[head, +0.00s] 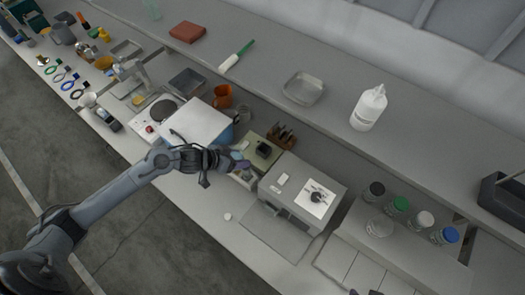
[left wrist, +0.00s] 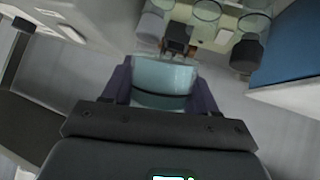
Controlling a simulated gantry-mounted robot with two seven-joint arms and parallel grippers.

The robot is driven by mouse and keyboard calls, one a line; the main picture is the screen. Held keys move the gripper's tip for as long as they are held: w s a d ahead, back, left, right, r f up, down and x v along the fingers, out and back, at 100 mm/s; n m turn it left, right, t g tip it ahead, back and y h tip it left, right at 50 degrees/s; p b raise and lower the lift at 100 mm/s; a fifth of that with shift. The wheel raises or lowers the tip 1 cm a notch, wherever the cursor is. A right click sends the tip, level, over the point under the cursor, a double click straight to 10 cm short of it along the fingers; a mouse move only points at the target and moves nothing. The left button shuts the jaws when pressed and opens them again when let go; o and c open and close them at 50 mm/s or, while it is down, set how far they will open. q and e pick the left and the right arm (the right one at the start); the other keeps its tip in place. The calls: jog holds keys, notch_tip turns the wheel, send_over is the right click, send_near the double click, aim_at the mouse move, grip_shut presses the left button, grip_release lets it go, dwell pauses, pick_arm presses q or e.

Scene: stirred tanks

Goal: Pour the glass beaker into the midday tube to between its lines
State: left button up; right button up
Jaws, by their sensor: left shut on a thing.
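My left gripper (head: 236,162) is at the middle of the bench, between the white box and the grey box instrument. In the left wrist view, its two dark fingers (left wrist: 163,92) are shut on the glass beaker (left wrist: 165,75), one on each side. The beaker is clear with a bluish tint and a dark band low on it. Just beyond it is a pale yellow-green rack (left wrist: 226,20) with several round glass openings. I cannot tell which one is the midday tube, and its lines are not readable. My right gripper is out of view.
The white box (head: 200,122) stands left of my gripper and the grey box instrument (head: 300,192) stands right. A small wooden rack (head: 282,136) and an orange cup (head: 222,96) are behind. A white bottle (head: 369,108) stands on the shelf. The bench front is mostly clear.

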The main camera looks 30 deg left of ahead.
pick_arm(q)
jog(key=shift+s+a+f, duration=0.7)
jog(key=shift+s, duration=0.25)
jog(key=shift+s+f, duration=0.35)
jog(key=shift+s, duration=0.05)
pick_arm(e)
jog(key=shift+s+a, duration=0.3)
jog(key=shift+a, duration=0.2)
pick_arm(q)
jog(key=shift+g+p, duration=0.4)
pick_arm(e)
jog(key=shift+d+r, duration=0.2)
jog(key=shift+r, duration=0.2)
pick_arm(q)
jog(key=shift+s+r+n+g+p, duration=0.15)
jog(key=shift+n+g+p, duration=0.15)
jog(key=shift+g+p, duration=0.15)
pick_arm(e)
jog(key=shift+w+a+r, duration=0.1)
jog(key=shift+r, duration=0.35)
pick_arm(q)
jog(key=shift+s+d+g+p, duration=0.15)
jog(key=shift+g+p, duration=0.3)
jog(key=shift+g, duration=0.4)
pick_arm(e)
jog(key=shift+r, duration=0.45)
